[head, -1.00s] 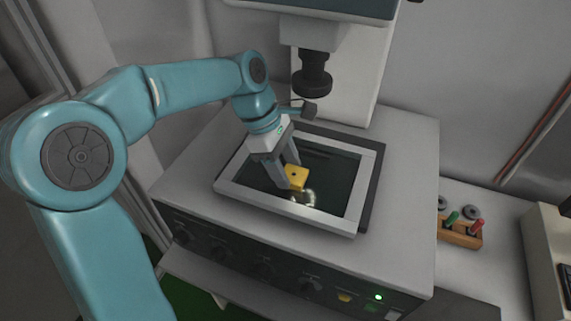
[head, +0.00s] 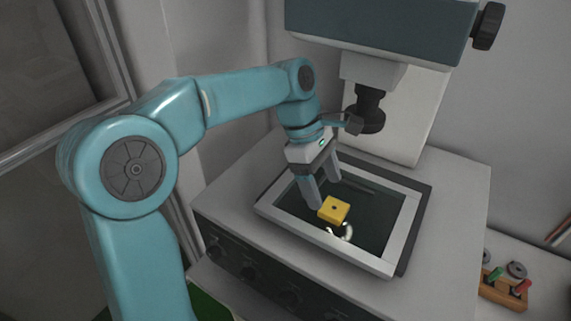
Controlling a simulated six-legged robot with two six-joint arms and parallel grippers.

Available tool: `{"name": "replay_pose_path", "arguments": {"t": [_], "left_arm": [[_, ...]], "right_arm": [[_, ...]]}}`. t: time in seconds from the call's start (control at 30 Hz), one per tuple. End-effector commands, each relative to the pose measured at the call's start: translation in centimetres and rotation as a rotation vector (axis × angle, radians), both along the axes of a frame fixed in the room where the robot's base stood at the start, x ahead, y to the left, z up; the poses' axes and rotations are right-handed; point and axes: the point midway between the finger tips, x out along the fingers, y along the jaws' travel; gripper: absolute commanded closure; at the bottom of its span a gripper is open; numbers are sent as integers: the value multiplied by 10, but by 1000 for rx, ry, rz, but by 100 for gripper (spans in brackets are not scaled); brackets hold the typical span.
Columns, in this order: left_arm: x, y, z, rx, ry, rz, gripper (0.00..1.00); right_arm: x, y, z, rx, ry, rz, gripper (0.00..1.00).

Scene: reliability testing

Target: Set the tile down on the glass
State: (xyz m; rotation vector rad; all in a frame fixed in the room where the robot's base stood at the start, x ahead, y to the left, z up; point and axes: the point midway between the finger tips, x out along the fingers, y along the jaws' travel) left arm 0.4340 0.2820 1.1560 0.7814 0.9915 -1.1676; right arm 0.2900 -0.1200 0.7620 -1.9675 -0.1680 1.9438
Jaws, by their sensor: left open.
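The yellow tile (head: 334,209), with a dark hole in its middle, lies on the dark glass (head: 370,222) set in a light metal frame. A bright ring of light shows on the glass just in front of the tile. My left gripper (head: 326,192) is open above the glass, its fingers pointing down. The tile is just in front of and to the right of the fingers, and it does not look gripped. Whether a finger still touches it I cannot tell. My right gripper is out of view.
A dark lens (head: 368,108) hangs from the instrument head (head: 385,30) just behind and above my gripper. A wooden holder (head: 503,293) with red and green pegs stands at the lower right. The right part of the glass is clear.

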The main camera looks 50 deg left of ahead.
Motion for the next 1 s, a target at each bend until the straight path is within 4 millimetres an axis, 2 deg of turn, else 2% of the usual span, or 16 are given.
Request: {"name": "replay_pose_path", "arguments": {"t": [0.03, 0.1, 0.3, 0.5, 0.67, 1.0], "left_arm": [[-1, 6, 14, 1, -5, 2, 22], [-6, 27, 9, 0, 3, 9, 22], [-18, 78, 9, 0, 2, 8, 22], [-26, 111, 10, 1, 2, 4, 22], [-29, 121, 11, 0, 0, 1, 22], [-29, 121, 11, 0, 1, 0, 22]], "right_arm": [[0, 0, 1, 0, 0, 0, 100], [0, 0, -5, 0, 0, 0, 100], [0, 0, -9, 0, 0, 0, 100], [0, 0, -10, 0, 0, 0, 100], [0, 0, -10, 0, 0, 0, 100], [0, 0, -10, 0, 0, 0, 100]]}}
